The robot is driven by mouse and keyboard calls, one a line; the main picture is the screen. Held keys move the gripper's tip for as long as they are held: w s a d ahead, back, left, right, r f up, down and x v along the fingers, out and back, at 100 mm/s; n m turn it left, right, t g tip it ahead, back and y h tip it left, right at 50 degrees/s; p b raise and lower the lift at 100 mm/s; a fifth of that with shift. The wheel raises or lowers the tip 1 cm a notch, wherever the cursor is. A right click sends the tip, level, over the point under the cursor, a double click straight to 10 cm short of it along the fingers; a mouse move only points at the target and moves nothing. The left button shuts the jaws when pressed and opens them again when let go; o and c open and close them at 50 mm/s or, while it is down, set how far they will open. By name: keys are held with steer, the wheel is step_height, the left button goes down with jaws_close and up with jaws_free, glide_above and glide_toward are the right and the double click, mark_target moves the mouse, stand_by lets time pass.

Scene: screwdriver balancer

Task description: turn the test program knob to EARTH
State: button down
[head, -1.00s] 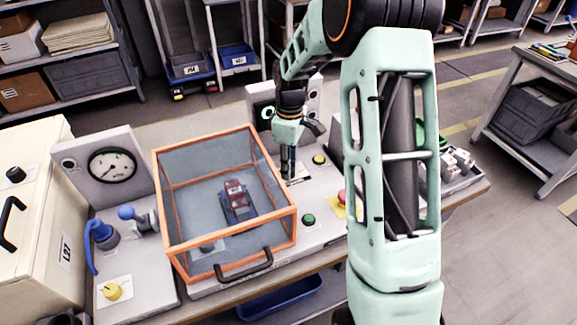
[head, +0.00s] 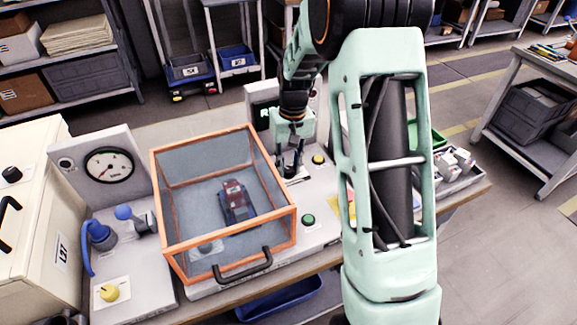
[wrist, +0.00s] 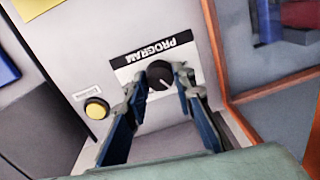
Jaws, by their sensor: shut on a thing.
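The test program knob (wrist: 159,73) is a small round black knob on a white plate (wrist: 128,73) that reads PROGRAM, upside down in the wrist view. A pale pointer line on the knob points to the lower right there. My gripper (wrist: 160,78) has its two fingertips closed on either side of the knob. I cannot read any EARTH mark; the position marks are hidden or too small.
A clear box with an orange frame (head: 223,275) stands just left of my gripper, with a red and blue device (head: 237,201) inside. A yellow button (wrist: 96,108) is near the knob. A green button (head: 308,220) is on the panel in front. A gauge (head: 109,167) stands left.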

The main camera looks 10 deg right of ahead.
mark_target(291, 169)
steer(key=m, duration=0.5)
steer(key=shift+m, duration=0.3)
steer(key=m+p, duration=0.1)
steer(key=m, duration=0.4)
steer(key=shift+d+m, duration=0.1)
steer(key=shift+m, duration=0.3)
steer(key=c, duration=1.6)
jaws_free()
steer(key=shift+s, duration=0.1)
steer(key=shift+r, duration=0.15)
steer(key=r, duration=1.1)
steer(key=shift+s+d+r, duration=0.2)
steer(key=shift+s+r, duration=0.05)
steer(key=shift+r, duration=0.15)
